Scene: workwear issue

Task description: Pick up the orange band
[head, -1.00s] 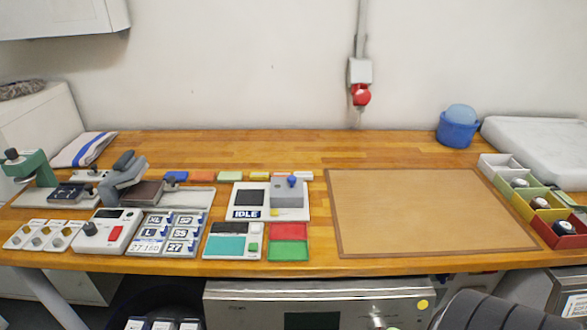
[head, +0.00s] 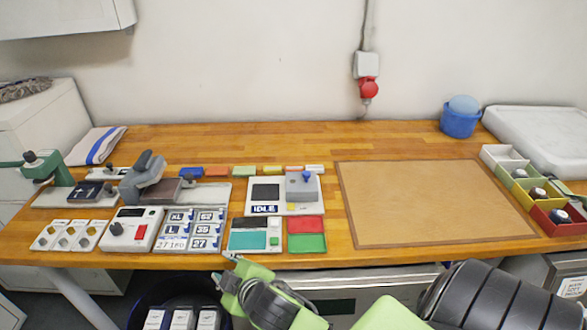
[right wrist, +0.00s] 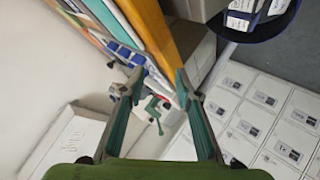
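A row of small coloured pieces lies along the back of the wooden table in the head view. An orange-looking piece (head: 293,169) lies near its right end, between a yellow one (head: 272,170) and a whitish one (head: 315,168). A redder piece (head: 217,171) lies further left, so I cannot be sure which is the orange band. My right gripper (head: 230,268) is at the table's front edge, well short of the row. In the right wrist view its fingers (right wrist: 158,84) are spread with nothing between them. My left gripper is out of view.
A machine marked IDLE (head: 265,209) stands just in front of the row. A brown mat (head: 430,205) lies bare on the right, beside coloured bins (head: 558,226) and a blue bucket (head: 460,123).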

